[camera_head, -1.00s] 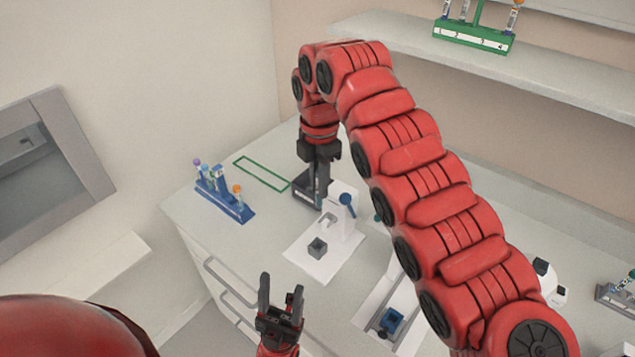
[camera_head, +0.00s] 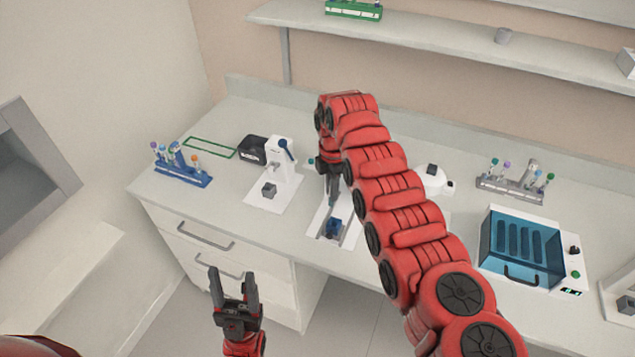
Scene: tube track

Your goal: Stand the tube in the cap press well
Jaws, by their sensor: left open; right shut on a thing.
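A white stand with a blue lever (camera_head: 284,158), which looks like the cap press, stands on the bench left of my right arm. A small grey block (camera_head: 269,190) on its base looks like its well. My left gripper (camera_head: 234,290) is open and empty, in front of the drawers and below bench height.
A blue tube rack (camera_head: 183,174), a green outline (camera_head: 209,147) and a black device (camera_head: 252,150) are at the left. A grey rack (camera_head: 512,188) and a blue-lidded machine (camera_head: 522,250) are at the right. A shelf (camera_head: 430,35) runs above the bench.

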